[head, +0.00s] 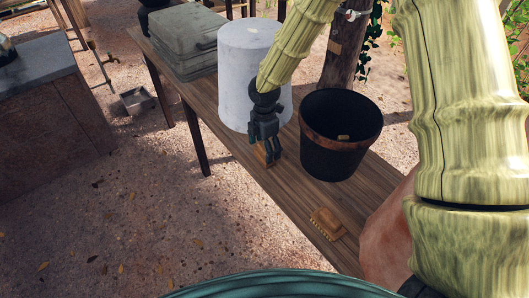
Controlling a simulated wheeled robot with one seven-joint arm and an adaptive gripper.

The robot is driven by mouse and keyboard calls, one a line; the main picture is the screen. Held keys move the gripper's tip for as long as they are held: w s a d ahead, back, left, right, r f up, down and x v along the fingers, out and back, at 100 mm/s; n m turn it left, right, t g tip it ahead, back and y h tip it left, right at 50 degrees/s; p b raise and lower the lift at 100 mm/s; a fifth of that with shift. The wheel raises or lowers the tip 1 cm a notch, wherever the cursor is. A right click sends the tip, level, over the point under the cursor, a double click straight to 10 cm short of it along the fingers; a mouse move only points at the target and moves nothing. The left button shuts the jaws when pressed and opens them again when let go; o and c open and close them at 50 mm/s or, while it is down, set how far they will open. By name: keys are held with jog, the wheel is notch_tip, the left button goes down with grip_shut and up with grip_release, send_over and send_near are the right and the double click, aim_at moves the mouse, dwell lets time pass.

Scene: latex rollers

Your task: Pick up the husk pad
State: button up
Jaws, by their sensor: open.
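My gripper (272,158) is open and points down at the near-left edge of the wooden table (300,205). A small orange-brown block (262,157), which may be the husk pad, lies right at its fingertips and is partly hidden by them. I cannot tell whether the fingers stand around it or in front of it. A second tan-brown piece (327,223), with what looks like a bristled or ridged edge, lies farther down the table, well apart from my gripper. I cannot tell for certain which of these is the husk pad.
A white-grey cylinder (236,85) stands close behind my gripper. A grey-green case (180,42) lies at the table's far end.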

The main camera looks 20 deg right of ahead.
jog(key=shift+f, duration=0.2)
jog(key=shift+c, duration=0.5)
jog(key=c, duration=1)
jog(key=shift+r+b, duration=0.4)
jog(key=shift+r, duration=0.4)
notch_tip(320, 180, up, 2)
jog(key=shift+b, duration=0.45)
jog(key=s+a+b, duration=0.1)
jog(key=s+a, duration=0.2)
jog(key=s, duration=0.1)
jog(key=s+a+r+b, duration=0.1)
jog(key=s+a, duration=0.2)
jog(key=s, duration=0.1)
jog(key=s+a+b, duration=0.2)
jog(key=s+a, duration=0.1)
jog(key=s, duration=0.2)
jog(key=shift+a+r, duration=0.2)
